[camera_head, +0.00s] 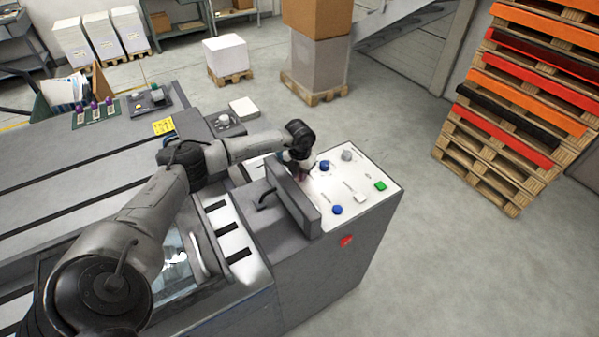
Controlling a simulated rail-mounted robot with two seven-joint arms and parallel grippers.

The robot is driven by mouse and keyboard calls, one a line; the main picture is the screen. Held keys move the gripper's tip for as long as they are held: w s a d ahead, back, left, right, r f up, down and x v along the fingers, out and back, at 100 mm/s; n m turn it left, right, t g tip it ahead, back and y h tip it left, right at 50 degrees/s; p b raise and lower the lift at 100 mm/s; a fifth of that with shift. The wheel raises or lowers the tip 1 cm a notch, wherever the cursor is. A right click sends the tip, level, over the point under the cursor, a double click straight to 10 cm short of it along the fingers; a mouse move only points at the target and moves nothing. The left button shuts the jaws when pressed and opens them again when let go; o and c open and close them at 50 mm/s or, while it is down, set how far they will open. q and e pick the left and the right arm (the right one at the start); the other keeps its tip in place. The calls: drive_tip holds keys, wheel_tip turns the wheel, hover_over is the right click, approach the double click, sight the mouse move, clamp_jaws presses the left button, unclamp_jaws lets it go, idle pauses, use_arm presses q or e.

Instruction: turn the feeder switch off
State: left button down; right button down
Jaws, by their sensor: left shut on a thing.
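The white control panel (330,192) is on top of the grey machine cabinet. My left arm reaches across from the left, and my left gripper (303,173) points down at the panel's far left part. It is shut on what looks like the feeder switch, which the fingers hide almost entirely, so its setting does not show. A blue knob (324,165) is just right of the gripper, and another blue knob (337,210) is nearer the front. The panel labels are too small to read. My right gripper is not in view.
A raised grey plate (293,199) stands at the panel's left edge, close to the gripper. The panel also has a grey knob (347,155), a green button (380,186) and a white button (361,199). Stacked pallets (520,110) are at right; the floor between is clear.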

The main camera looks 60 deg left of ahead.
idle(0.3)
use_arm(q)
drive_tip(key=c, duration=1.1)
unclamp_jaws()
drive_tip(key=shift+r+p, duration=0.5)
drive_tip(key=shift+r, duration=6.45)
